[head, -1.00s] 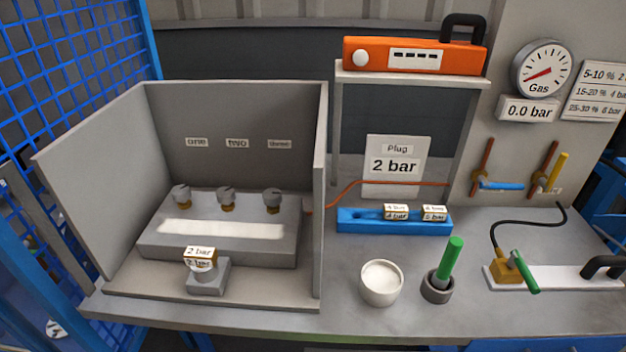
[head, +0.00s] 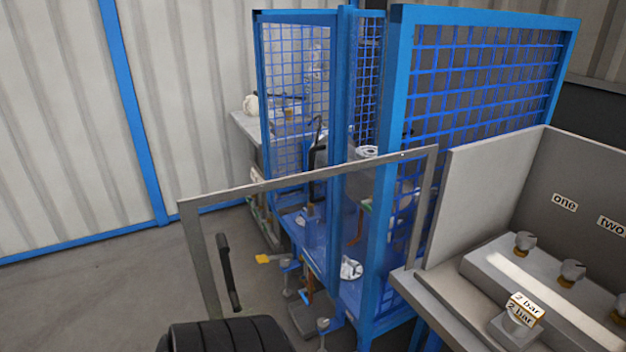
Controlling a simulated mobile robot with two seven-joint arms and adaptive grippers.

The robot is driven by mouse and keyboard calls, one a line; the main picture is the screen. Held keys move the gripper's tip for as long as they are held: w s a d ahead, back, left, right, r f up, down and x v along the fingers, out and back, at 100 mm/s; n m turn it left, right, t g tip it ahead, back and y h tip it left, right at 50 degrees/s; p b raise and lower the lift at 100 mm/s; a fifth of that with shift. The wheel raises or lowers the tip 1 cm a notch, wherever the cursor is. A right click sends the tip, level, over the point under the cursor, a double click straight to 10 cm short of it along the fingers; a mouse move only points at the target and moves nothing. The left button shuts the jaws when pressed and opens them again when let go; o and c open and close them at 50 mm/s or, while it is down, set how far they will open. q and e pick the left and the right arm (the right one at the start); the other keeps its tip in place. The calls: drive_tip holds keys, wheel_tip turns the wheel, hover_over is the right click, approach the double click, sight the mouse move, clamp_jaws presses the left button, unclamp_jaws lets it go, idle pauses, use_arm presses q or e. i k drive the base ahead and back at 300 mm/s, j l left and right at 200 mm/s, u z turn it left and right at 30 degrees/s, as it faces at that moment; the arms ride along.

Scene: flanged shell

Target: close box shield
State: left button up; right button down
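The box shield (head: 310,177) is a clear panel in a thin grey frame. It stands swung open, out to the left from the left front edge of the box. Its black handle (head: 228,272) is near its outer left edge. The grey box (head: 482,195) is at the right, its front open. Inside are knobs labelled one and two, and a 2 bar plug (head: 525,308) on a small block. The right part of the box is out of frame. Neither gripper shows. A black ribbed part at the bottom edge, below the handle, may be mine.
A blue mesh fence (head: 480,85) stands behind the shield and beside the box. Through the clear panel I see a blue bench with several small things on it. The grey floor (head: 100,290) at the left is clear.

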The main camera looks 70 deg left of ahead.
sight(190, 222)
drive_tip(key=k+j, duration=0.2)
drive_tip(key=j, duration=0.2)
drive_tip(key=k+j+z, duration=0.1)
drive_tip(key=j, duration=0.3)
drive_tip(key=k+j+z, duration=0.1)
drive_tip(key=k+j, duration=0.15)
drive_tip(key=j, duration=0.15)
drive_tip(key=k+j, duration=0.25)
drive_tip(key=j, duration=0.15)
drive_tip(key=k+j+z, duration=0.1)
drive_tip(key=j, duration=0.25)
drive_tip(key=i+j, duration=0.1)
drive_tip(key=j, duration=0.7)
drive_tip(key=z, duration=0.05)
